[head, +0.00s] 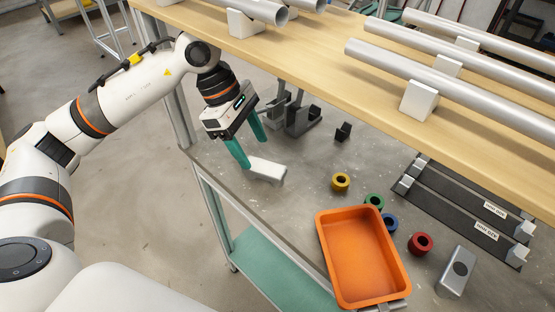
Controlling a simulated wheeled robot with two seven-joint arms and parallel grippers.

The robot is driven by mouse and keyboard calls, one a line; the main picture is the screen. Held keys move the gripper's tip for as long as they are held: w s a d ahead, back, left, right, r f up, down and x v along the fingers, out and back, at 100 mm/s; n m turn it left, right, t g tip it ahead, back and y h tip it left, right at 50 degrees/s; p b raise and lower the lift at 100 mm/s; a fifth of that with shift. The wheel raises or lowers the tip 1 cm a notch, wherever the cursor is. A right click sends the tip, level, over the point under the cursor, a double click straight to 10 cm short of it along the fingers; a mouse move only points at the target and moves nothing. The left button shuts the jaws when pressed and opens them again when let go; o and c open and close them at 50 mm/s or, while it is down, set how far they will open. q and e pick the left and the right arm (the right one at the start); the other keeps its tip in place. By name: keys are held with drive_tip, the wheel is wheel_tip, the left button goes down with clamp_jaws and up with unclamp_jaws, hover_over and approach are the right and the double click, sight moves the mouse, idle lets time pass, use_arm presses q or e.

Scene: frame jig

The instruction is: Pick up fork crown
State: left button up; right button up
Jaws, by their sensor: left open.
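My left gripper (256,153) hangs over the left part of the grey lower table in the head view, its two teal fingers apart and pointing down. A pale, light-grey block (267,170), which looks like the fork crown, lies on the table just below and beside the fingertips. Its near end is close to the nearer finger; I cannot tell whether they touch. Nothing shows between the fingers. My right gripper is out of view.
An orange tray (362,258) stands at the table's front. Yellow (341,181), green, blue and red (420,243) rings lie around it, with a grey block (457,272) to the right. Dark clamps (302,116) stand behind the gripper. A wooden shelf (330,65) with metal tubes overhangs the back.

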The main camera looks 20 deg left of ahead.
sight(264, 167)
use_arm(q)
drive_tip(key=shift+w+d+f, duration=0.1)
drive_tip(key=shift+w+d, duration=0.1)
drive_tip(key=shift+w, duration=0.15)
drive_tip(key=shift+x, duration=1.15)
drive_tip(key=x, duration=0.3)
drive_tip(key=p+x, duration=0.1)
drive_tip(key=x, duration=0.1)
drive_tip(key=shift+w+a+f, duration=0.1)
drive_tip(key=shift+a+f, duration=0.05)
drive_tip(key=shift+a, duration=0.25)
drive_tip(key=c, duration=1.3)
